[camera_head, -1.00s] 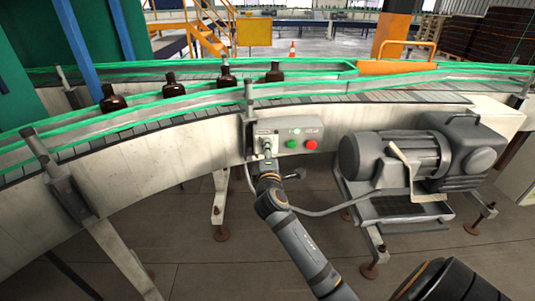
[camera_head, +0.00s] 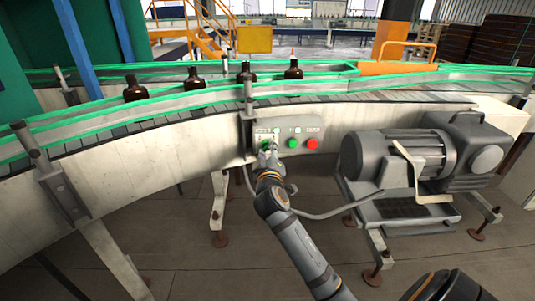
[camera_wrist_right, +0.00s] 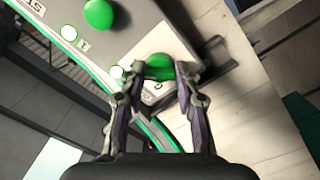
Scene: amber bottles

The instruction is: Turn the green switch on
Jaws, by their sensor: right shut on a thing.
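The grey control box (camera_head: 302,132) is fixed to the side of the conveyor. The green switch (camera_wrist_right: 159,67) is a round green knob on a pale plate, in the right wrist view. In the head view the gripper mostly covers it. My right gripper (camera_head: 268,150) is at the left part of the box. In the right wrist view its two fingers (camera_wrist_right: 157,82) are on either side of the green switch, shut on it. How far the switch is turned I cannot tell. My left gripper is not in view.
The box also has a green button (camera_head: 292,143), a red button (camera_head: 312,144) and small pale lamps (camera_head: 297,129). A grey motor (camera_head: 400,155) stands at the right. Several amber bottles (camera_head: 135,91) stand on the conveyor (camera_head: 150,130). The floor in front is clear.

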